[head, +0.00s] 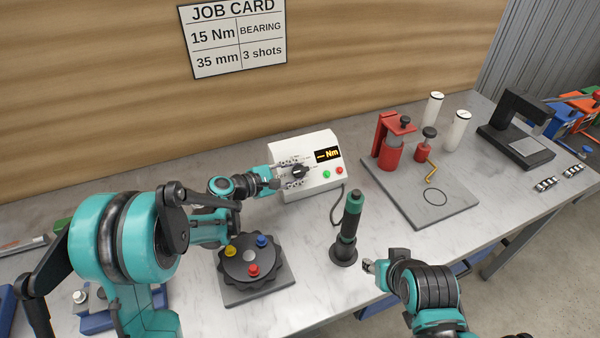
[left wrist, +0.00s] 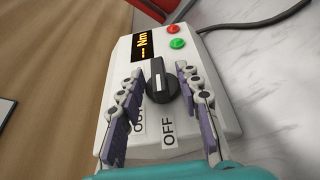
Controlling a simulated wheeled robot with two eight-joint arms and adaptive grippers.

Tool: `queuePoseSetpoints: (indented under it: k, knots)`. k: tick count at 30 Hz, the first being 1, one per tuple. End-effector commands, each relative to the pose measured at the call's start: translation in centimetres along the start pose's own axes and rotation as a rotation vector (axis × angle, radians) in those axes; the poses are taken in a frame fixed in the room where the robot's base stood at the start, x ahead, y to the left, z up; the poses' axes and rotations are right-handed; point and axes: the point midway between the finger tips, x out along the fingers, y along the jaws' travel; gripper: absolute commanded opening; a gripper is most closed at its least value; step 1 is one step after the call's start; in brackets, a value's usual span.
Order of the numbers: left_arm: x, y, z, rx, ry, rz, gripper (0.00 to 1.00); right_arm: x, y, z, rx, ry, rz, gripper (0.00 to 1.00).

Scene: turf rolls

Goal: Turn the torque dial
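The torque dial is a black knob (head: 298,171) on the front of a white controller box (head: 318,192). The box has a display reading "--- Nm" (head: 327,155), a green button (head: 326,175) and a red button (head: 339,170). My left gripper (head: 293,173) is at the box front. In the left wrist view the dial (left wrist: 160,82) lies between its two fingers, with gaps visible on both sides. An OFF label (left wrist: 168,133) shows below the dial, and another label is partly hidden by a finger. My right gripper (head: 375,266) is near the front edge, away from the box; its finger opening is unclear.
A job card (head: 236,36) reads 15 Nm, bearing, 35 mm, 3 shots. A black round holder (head: 249,262) with coloured knobs stands left of a dark green upright tool (head: 348,225). A red press (head: 389,142) and white cylinders (head: 433,108) stand right. Bare tabletop lies between.

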Motion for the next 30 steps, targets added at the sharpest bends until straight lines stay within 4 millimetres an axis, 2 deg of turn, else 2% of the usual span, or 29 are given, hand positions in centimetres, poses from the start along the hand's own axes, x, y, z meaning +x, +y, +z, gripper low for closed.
queuePoseSetpoints:
  k: [4, 12, 14, 16, 17, 30]
  knots:
    - [1.17, 0.0, -0.02, 0.0, 0.0, 0.001, 0.34, 0.27, 0.0, 0.18, 0.0, 0.0, 0.0, 0.4]
    - [1.34, 0.06, 0.02, -0.001, 0.0, 0.001, 0.34, 0.24, 0.0, 0.16, 0.0, 0.0, 0.0, 0.4]
    - [1.33, 0.06, 0.02, -0.001, 0.0, 0.001, 0.21, 0.24, 0.0, 0.16, 0.0, 0.0, 0.0, 0.4]
    - [1.32, 0.05, 0.02, -0.001, 0.0, 0.001, 0.03, 0.24, 0.0, 0.16, 0.0, 0.0, 0.0, 0.4]
    - [1.31, 0.05, 0.02, -0.001, 0.0, 0.001, 0.0, 0.25, 0.0, 0.16, 0.0, 0.0, 0.0, 0.4]
    - [1.26, 0.18, 0.05, 0.018, 0.002, -0.042, 0.0, -0.19, 0.0, -0.15, 0.0, 0.0, 0.0, 0.4]
